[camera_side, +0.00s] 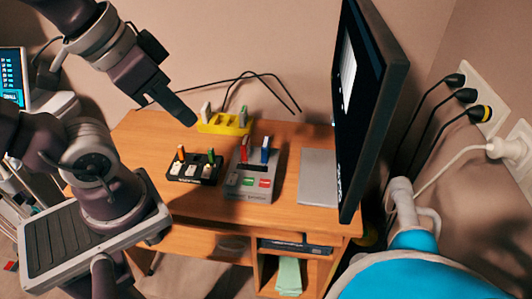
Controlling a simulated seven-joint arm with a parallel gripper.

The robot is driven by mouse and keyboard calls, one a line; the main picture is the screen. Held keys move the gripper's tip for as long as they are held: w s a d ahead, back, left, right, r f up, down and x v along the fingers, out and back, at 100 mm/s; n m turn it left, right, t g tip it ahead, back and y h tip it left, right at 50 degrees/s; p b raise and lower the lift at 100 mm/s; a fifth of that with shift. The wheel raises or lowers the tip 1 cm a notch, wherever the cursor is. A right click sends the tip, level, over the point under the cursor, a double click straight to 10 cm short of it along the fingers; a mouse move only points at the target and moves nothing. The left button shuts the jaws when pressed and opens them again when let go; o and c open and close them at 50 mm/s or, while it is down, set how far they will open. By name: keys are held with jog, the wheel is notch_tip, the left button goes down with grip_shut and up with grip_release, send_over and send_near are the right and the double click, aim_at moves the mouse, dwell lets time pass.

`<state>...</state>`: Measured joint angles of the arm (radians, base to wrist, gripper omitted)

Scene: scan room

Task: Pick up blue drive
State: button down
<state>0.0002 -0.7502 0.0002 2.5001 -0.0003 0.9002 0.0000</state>
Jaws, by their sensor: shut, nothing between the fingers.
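The blue drive (265,149) stands upright in the right part of the grey holder (249,194) on the wooden desk. My gripper (190,119) is in the air above the desk, up and to the left of the blue drive and clear of it. Its fingers are shut and hold nothing. A red drive (244,149) stands upright in the same grey holder, left of the blue one.
A black holder (180,178) with orange and green drives stands left of the grey holder. A yellow holder (222,124) is behind, with a dark cable near it. A monitor (368,100) rises at the right. A grey pad (317,178) lies beside the grey holder.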

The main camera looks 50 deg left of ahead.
jog(key=c, duration=2.1)
grip_release()
jog(key=o, duration=0.8)
jog(key=shift+w, duration=0.1)
jog(key=n+g+y, duration=0.1)
jog(key=n+g, duration=0.1)
jog(key=n, duration=0.5)
send_over(265, 144)
jog(key=s+d, duration=0.3)
jog(key=d, duration=0.3)
notch_tip(265, 144, down, 17)
jog(key=a+f, duration=0.1)
jog(key=f, duration=0.1)
jog(key=w+a+f+n+y, duration=0.1)
jog(key=a+f, duration=0.1)
jog(key=a+f+n+y, duration=0.1)
jog(key=f, duration=0.2)
jog(key=shift+w+a, duration=0.25)
jog(key=shift+a, duration=0.05)
jog(key=x, duration=0.7)
jog(key=shift+a+f, duration=0.1)
